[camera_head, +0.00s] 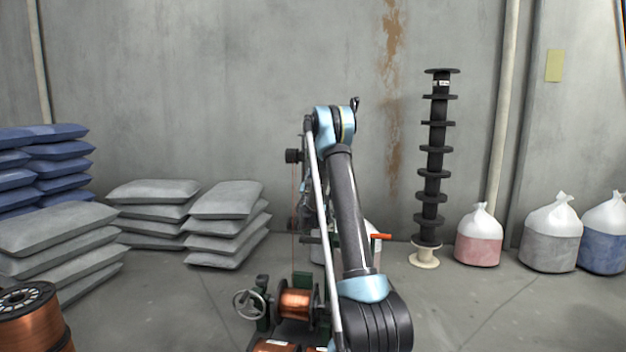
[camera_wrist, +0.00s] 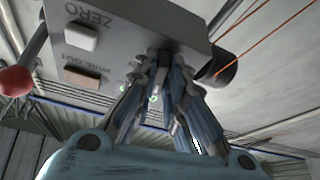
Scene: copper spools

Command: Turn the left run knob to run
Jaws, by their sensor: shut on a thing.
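In the wrist view, a grey control box (camera_wrist: 135,32) carries a pale button (camera_wrist: 81,36) marked ZERO and a brownish button (camera_wrist: 82,76) near the words WIRE OUT. My gripper (camera_wrist: 172,62) is at the box's face, its fingers close together on a knob there. The fingers hide the knob, so its pointer, its label and whether it is at run cannot be seen. In the head view, my arm reaches forward over the winding machine (camera_head: 297,303), and its links hide my gripper and the box.
In the wrist view, a red ball handle (camera_wrist: 16,80) is at the left; a dark cylinder (camera_wrist: 226,70) and orange wires (camera_wrist: 268,28) are at the right. In the head view, grey sacks (camera_head: 228,222) lie left, and a black spool stack (camera_head: 433,165) stands right on open floor.

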